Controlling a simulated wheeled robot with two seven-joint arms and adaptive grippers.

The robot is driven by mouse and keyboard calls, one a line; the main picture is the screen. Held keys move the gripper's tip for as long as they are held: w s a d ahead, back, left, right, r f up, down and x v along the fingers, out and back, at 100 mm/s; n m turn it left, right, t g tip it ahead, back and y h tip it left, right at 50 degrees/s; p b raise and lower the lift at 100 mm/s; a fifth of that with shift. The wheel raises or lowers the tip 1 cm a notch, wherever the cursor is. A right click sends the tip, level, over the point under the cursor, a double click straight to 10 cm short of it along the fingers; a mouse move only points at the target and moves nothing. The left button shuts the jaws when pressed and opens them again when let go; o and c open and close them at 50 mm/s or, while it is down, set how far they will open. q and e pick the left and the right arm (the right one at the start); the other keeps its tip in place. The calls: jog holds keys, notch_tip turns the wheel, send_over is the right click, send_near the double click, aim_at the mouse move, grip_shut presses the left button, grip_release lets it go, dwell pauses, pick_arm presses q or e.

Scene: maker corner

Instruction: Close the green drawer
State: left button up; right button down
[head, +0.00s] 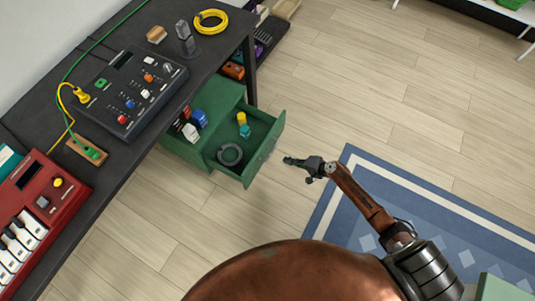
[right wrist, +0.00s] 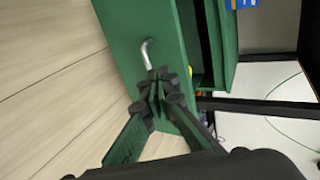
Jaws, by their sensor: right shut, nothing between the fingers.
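The green drawer (head: 265,158) stands pulled out from its green cabinet (head: 181,148) under the dark workbench. A dark ring-shaped thing and a small yellow and teal thing lie inside it. My right gripper (head: 287,160) is shut and empty, just in front of the drawer's front panel. In the right wrist view the fingertips (right wrist: 158,80) appear close to the green drawer front (right wrist: 135,30), beside its silver handle (right wrist: 146,55). I cannot tell whether they touch it. My left gripper is not in view.
The workbench (head: 135,165) carries a dark mixer (head: 125,90), a red keyboard (head: 40,205), cables and a yellow coil (head: 211,21). A bench leg (head: 250,72) stands behind the drawer. A blue rug (head: 430,220) lies at right. The wooden floor (head: 340,90) is clear.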

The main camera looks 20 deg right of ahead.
aim_at(261, 153)
jog(key=b+x, duration=0.1)
jog(key=x, duration=0.2)
jog(key=b+x, duration=0.1)
jog(key=x, duration=0.3)
jog(key=r+b+x, duration=0.1)
jog(key=x, duration=0.3)
jog(key=shift+w+a+f, duration=0.1)
jog(key=shift+w+a, duration=0.15)
jog(key=shift+a, duration=0.1)
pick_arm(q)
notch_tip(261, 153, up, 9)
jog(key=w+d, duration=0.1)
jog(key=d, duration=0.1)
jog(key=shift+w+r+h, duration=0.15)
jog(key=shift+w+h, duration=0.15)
pick_arm(e)
jog(key=shift+w+a, duration=0.4)
jog(key=shift+w, duration=0.1)
